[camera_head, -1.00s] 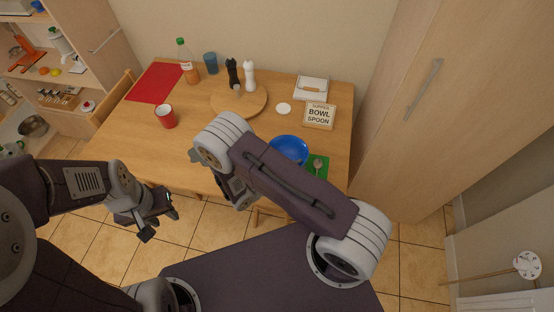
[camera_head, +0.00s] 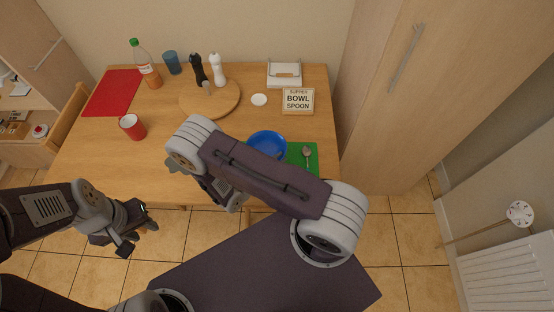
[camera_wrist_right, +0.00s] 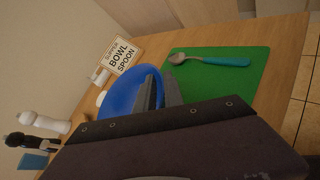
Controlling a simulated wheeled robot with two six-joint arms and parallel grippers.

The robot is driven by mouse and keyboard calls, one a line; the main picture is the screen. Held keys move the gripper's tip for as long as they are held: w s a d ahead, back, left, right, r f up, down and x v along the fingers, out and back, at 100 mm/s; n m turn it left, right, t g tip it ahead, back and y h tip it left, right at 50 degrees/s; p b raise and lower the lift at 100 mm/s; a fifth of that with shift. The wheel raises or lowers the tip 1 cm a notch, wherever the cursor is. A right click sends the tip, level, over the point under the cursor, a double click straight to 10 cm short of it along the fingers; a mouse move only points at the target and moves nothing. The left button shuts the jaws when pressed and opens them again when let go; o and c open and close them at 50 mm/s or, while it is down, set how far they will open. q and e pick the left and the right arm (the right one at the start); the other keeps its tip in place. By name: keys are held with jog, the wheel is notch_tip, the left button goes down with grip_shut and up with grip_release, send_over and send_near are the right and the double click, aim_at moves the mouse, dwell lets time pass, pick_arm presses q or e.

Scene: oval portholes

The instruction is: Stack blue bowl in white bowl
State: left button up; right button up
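The blue bowl (camera_head: 267,142) stands on the table at the left edge of a green mat. My right forearm partly covers it. In the right wrist view, the blue bowl (camera_wrist_right: 122,92) lies behind the two grey fingers of my right gripper (camera_wrist_right: 160,88). The fingers are apart, over the bowl's near side; I cannot tell whether they touch its rim. In the head view these fingertips are hidden behind my forearm. My left gripper (camera_head: 138,238) is open and empty, in front of the table at the left. I see no white bowl in either view.
The green mat (camera_head: 303,165) bears a spoon (camera_head: 307,153). A small white saucer (camera_head: 259,100), a sign (camera_head: 298,100), a round board (camera_head: 215,105) with mills, a red cup (camera_head: 132,127) and a bottle (camera_head: 147,68) stand around. A tall cabinet (camera_head: 385,110) rises at the right.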

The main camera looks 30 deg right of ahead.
jog(key=o, duration=0.4)
jog(key=shift+s+d, duration=0.1)
jog(key=shift+d, duration=0.05)
jog(key=shift+o, duration=0.2)
jog(key=shift+w+a, duration=0.3)
jog(key=shift+r, duration=0.1)
jog(key=shift+s+a+r, duration=0.1)
jog(key=shift+s+a, duration=0.05)
jog(key=shift+a, duration=0.1)
jog(key=b+v, duration=0.1)
jog(key=v, duration=0.9)
jog(key=s+d+r+m+g+y, duration=0.2)
jog(key=s+r+m+g+y, duration=0.2)
jog(key=s+m+g+y, duration=0.5)
jog(key=w+r+m+t+y, duration=0.3)
jog(key=w+r+m+t, duration=0.2)
jog(key=m, duration=0.3)
jog(key=shift+y, duration=0.4)
